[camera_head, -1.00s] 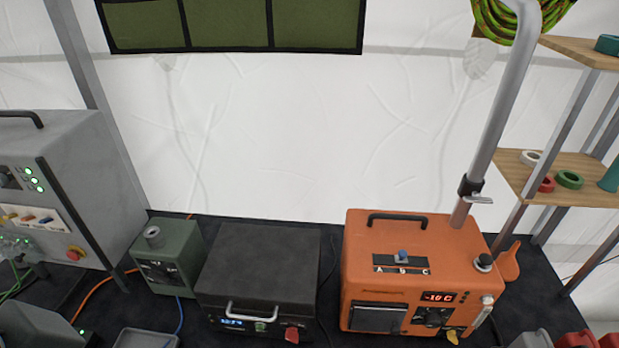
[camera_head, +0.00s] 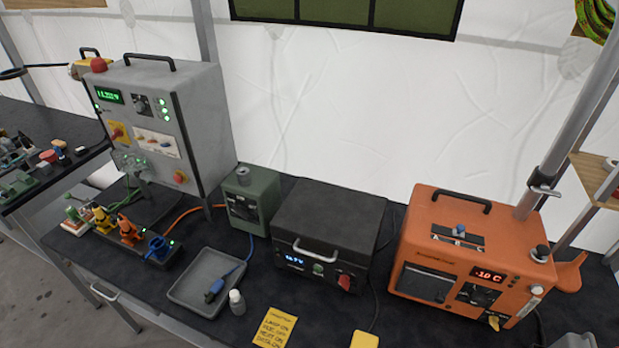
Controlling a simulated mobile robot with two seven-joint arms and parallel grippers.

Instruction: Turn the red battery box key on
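The black battery box (camera_head: 329,229) stands on the dark table in the middle of the view. Its front face carries a silver handle, a small lit blue display (camera_head: 294,260), a green button (camera_head: 318,268) and a red key (camera_head: 346,282) at the right end. The key is small here, and I cannot tell its exact setting. Neither of my grippers is in view.
An orange heater-like unit (camera_head: 430,232) stands close on the right, a green box (camera_head: 243,205) on the left. In front lie a grey tray (camera_head: 183,292) with a blue-cabled plug, a small white bottle (camera_head: 236,302) and a yellow note (camera_head: 275,328). A tall grey cabinet (camera_head: 205,125) stands further left.

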